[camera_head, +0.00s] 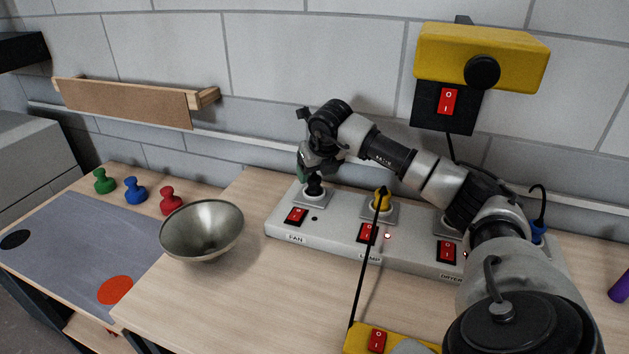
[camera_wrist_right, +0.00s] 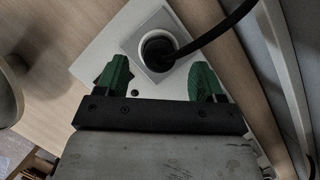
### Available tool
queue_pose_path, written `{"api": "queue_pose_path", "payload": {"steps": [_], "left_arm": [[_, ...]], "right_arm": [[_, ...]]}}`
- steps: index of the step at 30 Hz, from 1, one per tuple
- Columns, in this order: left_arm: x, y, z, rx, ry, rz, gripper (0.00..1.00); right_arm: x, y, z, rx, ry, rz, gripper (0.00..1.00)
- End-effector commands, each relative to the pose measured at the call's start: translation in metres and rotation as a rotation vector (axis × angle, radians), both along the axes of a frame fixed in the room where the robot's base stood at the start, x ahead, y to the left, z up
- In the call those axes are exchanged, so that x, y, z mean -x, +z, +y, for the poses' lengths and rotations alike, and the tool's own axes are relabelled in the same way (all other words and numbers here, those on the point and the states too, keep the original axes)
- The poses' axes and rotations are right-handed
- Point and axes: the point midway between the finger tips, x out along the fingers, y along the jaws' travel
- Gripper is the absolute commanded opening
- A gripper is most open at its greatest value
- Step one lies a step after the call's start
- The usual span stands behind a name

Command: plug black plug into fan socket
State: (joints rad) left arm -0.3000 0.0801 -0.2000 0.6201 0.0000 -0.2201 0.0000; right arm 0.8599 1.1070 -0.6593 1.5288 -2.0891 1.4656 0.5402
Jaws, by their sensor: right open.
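The black plug (camera_head: 314,187) stands upright in the fan socket (camera_head: 301,197), at the left end of the grey socket strip (camera_head: 329,239). In the right wrist view the plug (camera_wrist_right: 156,49) sits in the square socket frame (camera_wrist_right: 134,45), and a thick black cable leaves it to the upper right. My right gripper (camera_head: 305,170) is just above and behind the plug. Its green fingers (camera_wrist_right: 160,81) are open and apart, with nothing between their tips; the plug is just beyond them. How deep the plug sits is hard to tell. My left gripper is out of view.
A yellow plug (camera_head: 382,198) stands in the lamp socket, its black cord running forward. A blue plug (camera_head: 538,231) is at the strip's right end. A metal bowl (camera_head: 202,229) stands left. My right arm hides part of the dryer socket. The table before the strip's left half is clear.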

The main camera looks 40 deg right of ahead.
Motion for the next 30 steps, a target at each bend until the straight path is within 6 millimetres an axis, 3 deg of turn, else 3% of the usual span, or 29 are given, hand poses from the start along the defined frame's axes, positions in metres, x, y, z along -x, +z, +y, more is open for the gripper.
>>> {"api": "queue_pose_path", "payload": {"steps": [6,12,30], "left_arm": [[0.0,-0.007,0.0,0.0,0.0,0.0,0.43],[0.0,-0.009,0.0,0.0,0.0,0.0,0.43],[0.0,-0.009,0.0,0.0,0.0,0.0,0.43]], "right_arm": [[0.016,0.039,0.005,0.002,0.001,-0.004,0.69],[0.023,0.058,0.007,0.0,0.0,-0.001,0.69],[0.024,0.061,0.008,0.0,0.001,0.0,0.69]]}}
